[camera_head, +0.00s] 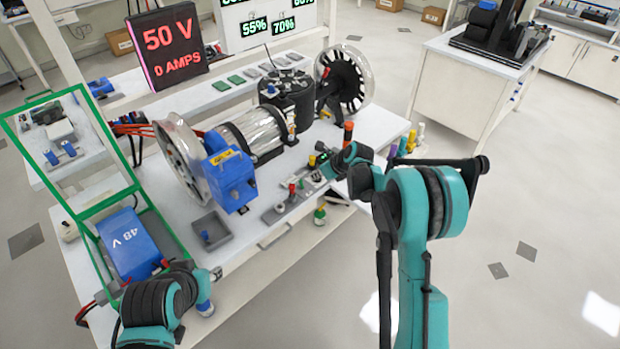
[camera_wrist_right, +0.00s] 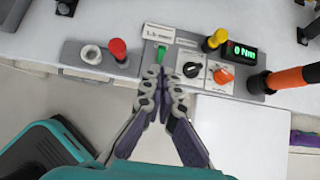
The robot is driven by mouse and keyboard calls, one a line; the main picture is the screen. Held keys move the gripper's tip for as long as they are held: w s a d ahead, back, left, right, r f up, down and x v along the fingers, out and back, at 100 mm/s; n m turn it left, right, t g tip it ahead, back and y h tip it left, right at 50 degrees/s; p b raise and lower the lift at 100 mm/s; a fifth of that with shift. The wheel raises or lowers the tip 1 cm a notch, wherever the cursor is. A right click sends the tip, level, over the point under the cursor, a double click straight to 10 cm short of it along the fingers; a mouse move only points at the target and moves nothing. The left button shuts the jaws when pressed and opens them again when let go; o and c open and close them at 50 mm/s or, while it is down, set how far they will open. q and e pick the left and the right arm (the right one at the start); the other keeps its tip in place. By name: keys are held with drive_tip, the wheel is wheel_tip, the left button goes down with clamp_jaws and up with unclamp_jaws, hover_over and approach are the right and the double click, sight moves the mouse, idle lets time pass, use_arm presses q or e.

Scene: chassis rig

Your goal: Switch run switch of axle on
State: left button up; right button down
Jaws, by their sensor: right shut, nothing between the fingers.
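The axle (camera_head: 235,131), a shiny cylinder between two spoked wheels, lies on the white bench with a blue motor box (camera_head: 229,180) at its near end. In the right wrist view, a grey control panel (camera_wrist_right: 205,62) has a small green switch (camera_wrist_right: 161,54), a black knob (camera_wrist_right: 191,69) and an orange knob (camera_wrist_right: 222,76). No label reading "run" is legible. My right gripper (camera_wrist_right: 167,74) is shut and empty, with its fingertips just below the green switch; I cannot tell whether they touch it. My left arm shows at lower left in the head view; its fingers are not visible.
Beside the panel are a red knob (camera_wrist_right: 117,46), a yellow knob (camera_wrist_right: 217,39) and a black-and-orange handle (camera_wrist_right: 290,78). A green frame (camera_head: 60,205) and blue 48 V box (camera_head: 130,243) stand at left. The screen (camera_head: 168,46) reads 50 V, 0 AMPS.

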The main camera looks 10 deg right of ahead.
drive_tip(key=r, duration=0.1)
drive_tip(key=d+r+p, duration=0.1)
drive_tip(key=r, duration=0.1)
drive_tip(key=s+r, duration=0.1)
drive_tip(key=r, duration=0.1)
drive_tip(key=shift+s+d+r, duration=0.1)
drive_tip(key=shift+d+r, duration=0.05)
drive_tip(key=shift+d, duration=0.1)
drive_tip(key=s+r+n+h, duration=0.1)
drive_tip(key=s+r+n, duration=0.55)
drive_tip(key=s, duration=0.25)
drive_tip(key=s+r+n+h, duration=0.1)
drive_tip(key=s+r+n, duration=0.4)
drive_tip(key=s+n, duration=0.25)
drive_tip(key=s+d+f+n+h, duration=0.1)
drive_tip(key=s+d+n, duration=0.1)
drive_tip(key=s+n, duration=0.5)
drive_tip(key=s+d+f+n+h, duration=0.1)
drive_tip(key=s+n, duration=0.6)
drive_tip(key=s, duration=0.7)
drive_tip(key=shift+d+n+t+h, duration=0.4)
drive_tip(key=shift+d, duration=0.15)
